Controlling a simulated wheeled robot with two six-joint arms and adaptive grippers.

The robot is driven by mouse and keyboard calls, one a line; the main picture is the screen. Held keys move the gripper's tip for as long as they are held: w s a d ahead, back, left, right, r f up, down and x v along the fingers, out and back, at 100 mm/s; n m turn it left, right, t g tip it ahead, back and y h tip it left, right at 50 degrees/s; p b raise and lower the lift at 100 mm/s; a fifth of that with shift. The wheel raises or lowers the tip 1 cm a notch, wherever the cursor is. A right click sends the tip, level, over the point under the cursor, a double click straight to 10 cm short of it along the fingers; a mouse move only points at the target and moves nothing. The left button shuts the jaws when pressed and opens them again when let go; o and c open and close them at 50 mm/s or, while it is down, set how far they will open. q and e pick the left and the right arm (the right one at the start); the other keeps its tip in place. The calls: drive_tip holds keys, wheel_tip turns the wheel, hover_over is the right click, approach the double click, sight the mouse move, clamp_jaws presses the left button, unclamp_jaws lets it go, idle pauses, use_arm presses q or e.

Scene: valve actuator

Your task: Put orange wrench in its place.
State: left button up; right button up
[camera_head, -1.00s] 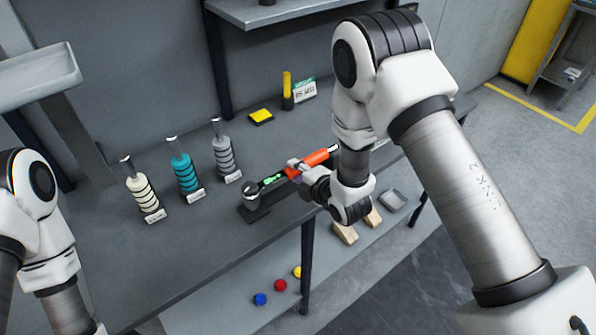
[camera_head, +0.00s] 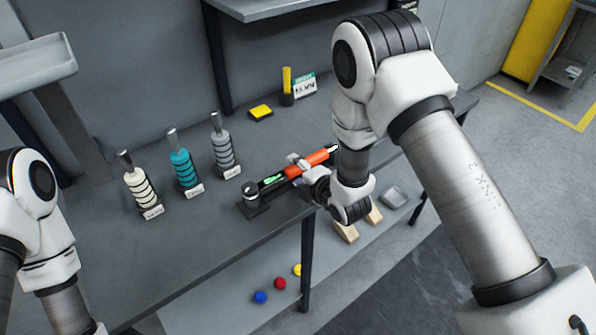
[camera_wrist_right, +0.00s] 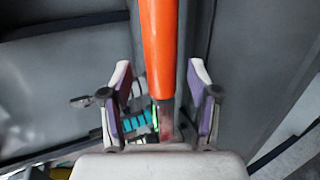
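The orange wrench (camera_head: 318,157) lies slantwise near the front edge of the table, in line with a dark holder (camera_head: 256,207) that has a round silver part and a green patch. Whether it is fully seated there is unclear. In the right wrist view the wrench's orange handle (camera_wrist_right: 159,45) runs between the two fingers of my right gripper (camera_wrist_right: 162,95). The fingers are open, with a visible gap on both sides. In the head view my right gripper (camera_head: 298,168) is at the wrench and partly hides it. My left gripper is out of view; only my left arm shows.
Cream (camera_head: 140,190), teal (camera_head: 184,170) and grey (camera_head: 223,150) ringed cylinders stand to the left. A yellow block (camera_head: 260,112) and a yellow post (camera_head: 287,85) with a sign (camera_head: 305,86) are behind. Coloured balls (camera_head: 280,283) lie on the lower shelf. The table's left front is clear.

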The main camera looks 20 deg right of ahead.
drive_tip(key=shift+s, duration=0.1)
drive_tip(key=v, duration=1.2)
drive_tip(key=s+d+f+m+g+h, duration=0.1)
drive_tip(key=s+f+m+g, duration=0.25)
drive_tip(key=s+f, duration=0.45)
drive_tip(key=s+d+f+m+g+h, duration=0.1)
drive_tip(key=s+d+f+m+g, duration=0.25)
drive_tip(key=f, duration=0.65)
drive_tip(key=s+f+m+g, duration=0.2)
drive_tip(key=s+m+g, duration=0.1)
drive_tip(key=s+m, duration=0.3)
drive_tip(key=s+f+m+g+h, duration=0.1)
drive_tip(key=s+f+m+g, duration=0.1)
drive_tip(key=s+m, duration=0.5)
drive_tip(key=shift+f+m+g, duration=0.3)
drive_tip(key=shift+m+g, duration=0.3)
drive_tip(key=shift+m, duration=0.2)
